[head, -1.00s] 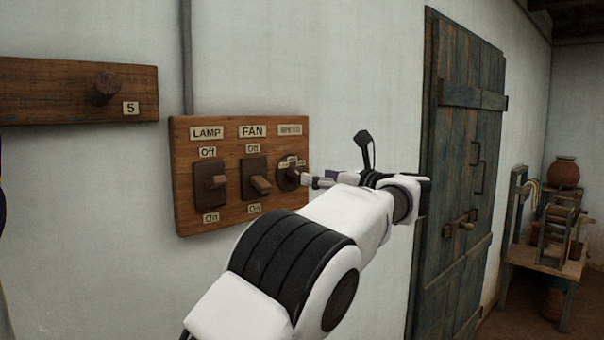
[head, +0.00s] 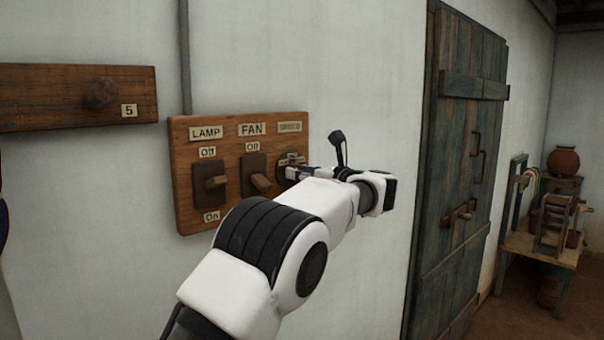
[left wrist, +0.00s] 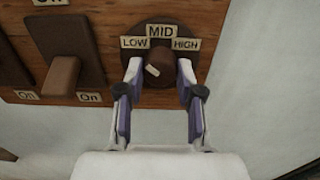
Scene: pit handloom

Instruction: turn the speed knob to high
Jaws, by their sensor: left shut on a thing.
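The speed knob (left wrist: 159,65) is a dark round knob with a pale slanted mark low on its face, under the labels LOW, MID and HIGH in the left wrist view. The mark's setting is unclear. In the head view the knob's dark dial (head: 285,161) is partly hidden by my gripper. My left gripper (left wrist: 159,74) has one finger on each side of the knob and is shut on it. It also shows in the head view (head: 291,173). My right gripper is not in view.
The knob is on a wooden board (head: 228,222), right of the fan switch (head: 257,180) and lamp switch (head: 213,183). A peg rail (head: 45,95) is at left. Bare wall (head: 375,110) and a door (head: 455,150) are at right; a cluttered small table (head: 560,252) stands beyond.

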